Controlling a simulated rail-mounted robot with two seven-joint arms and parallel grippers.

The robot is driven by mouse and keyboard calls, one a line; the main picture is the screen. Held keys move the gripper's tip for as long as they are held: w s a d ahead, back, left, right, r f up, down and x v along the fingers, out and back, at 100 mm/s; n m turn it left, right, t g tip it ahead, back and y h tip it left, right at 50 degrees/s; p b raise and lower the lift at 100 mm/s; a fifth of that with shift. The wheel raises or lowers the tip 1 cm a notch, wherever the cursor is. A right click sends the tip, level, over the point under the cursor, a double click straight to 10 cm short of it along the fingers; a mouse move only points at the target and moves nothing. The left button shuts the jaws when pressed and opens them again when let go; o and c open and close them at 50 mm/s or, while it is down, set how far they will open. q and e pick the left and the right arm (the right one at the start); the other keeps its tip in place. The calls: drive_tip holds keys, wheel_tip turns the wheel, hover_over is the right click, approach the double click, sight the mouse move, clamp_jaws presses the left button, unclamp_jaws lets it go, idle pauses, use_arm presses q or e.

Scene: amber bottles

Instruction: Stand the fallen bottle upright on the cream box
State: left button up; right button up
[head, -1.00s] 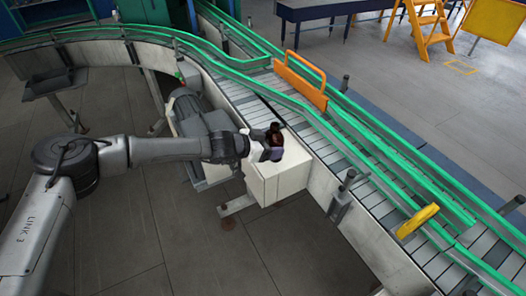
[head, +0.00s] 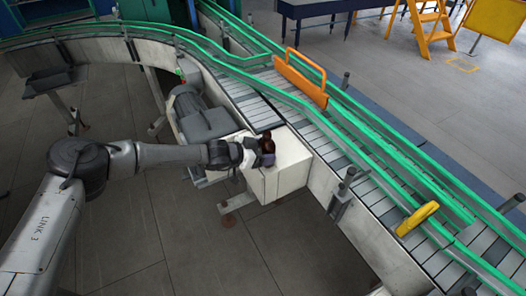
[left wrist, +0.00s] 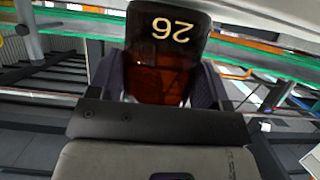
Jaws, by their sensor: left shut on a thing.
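The amber bottle (head: 267,144) is dark brown and glossy. It looks roughly upright in the head view, at the left part of the cream box (head: 290,160). My left gripper (head: 262,156) is shut around the bottle's body, coming in from the left. In the left wrist view the bottle (left wrist: 160,75) fills the gap between the two fingers, and its dark part carries the number 26, seen upside down. The bottle's base is hidden by the gripper, so I cannot tell whether it touches the box top. My right gripper is not in view.
The roller conveyor (head: 320,143) with green rails runs along the right side of the box. An orange guard (head: 300,78) and a yellow bracket (head: 417,219) stand on it. The box's right top is clear.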

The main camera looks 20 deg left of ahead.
use_arm(q)
drive_tip(key=shift+f, duration=0.2)
drive_tip(key=o, duration=1)
drive_tip(key=shift+s+a+r, duration=0.1)
drive_tip(key=shift+a+r, duration=0.05)
drive_tip(key=shift+r, duration=0.15)
drive_tip(key=p+v, duration=0.1)
drive_tip(key=v, duration=1)
drive_tip(key=shift+s, duration=0.3)
